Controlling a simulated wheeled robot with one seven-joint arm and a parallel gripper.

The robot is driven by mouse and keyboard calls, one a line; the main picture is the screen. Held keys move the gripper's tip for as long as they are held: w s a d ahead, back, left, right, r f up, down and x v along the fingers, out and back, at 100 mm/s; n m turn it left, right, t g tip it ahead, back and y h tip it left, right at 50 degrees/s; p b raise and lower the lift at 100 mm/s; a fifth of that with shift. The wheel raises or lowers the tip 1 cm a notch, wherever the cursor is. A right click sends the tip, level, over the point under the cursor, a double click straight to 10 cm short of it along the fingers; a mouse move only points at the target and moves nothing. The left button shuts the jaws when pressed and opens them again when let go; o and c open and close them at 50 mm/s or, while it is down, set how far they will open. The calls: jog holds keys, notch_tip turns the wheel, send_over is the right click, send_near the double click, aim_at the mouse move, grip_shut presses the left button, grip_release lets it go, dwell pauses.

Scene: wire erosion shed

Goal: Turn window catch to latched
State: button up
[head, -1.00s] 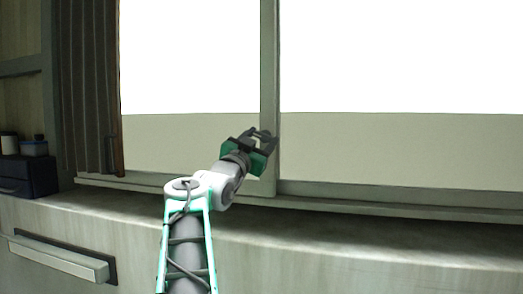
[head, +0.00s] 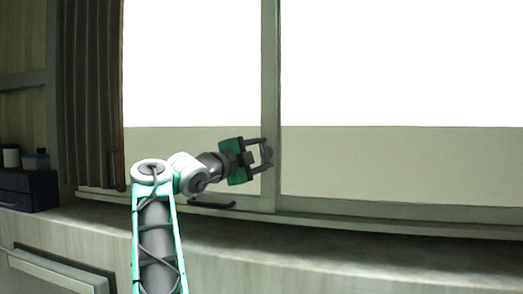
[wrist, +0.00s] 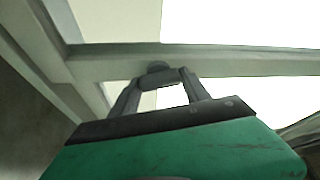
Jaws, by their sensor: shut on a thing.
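The window catch (head: 267,154) is a small dark grey piece on the upright post (head: 270,60) between the two panes. It also shows in the wrist view (wrist: 158,76), in front of the pale post. My gripper (head: 264,154) reaches the post from the left, with its two dark fingers on either side of the catch. The wrist view shows my gripper (wrist: 156,82) shut on the catch, its fingertips at the catch's two ends. The fingers hide part of the catch, so I cannot tell its exact angle.
A dark bar (head: 212,204) shows at the lower window frame, below my gripper. The sill (head: 340,245) is clear to the right. A brown curtain (head: 92,100) hangs at left, beside a dark box (head: 28,188) with small containers. A pull handle (head: 50,272) is at lower left.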

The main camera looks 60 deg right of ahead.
jog(key=shift+r+m+y+p, duration=0.15)
jog(key=shift+m+y+p, duration=0.5)
jog(key=shift+m, duration=0.65)
jog(key=o, duration=1.4)
jog(key=b+v, duration=0.1)
jog(key=v, duration=0.6)
jog(key=shift+w+a, duration=0.1)
jog(key=shift+a, duration=0.3)
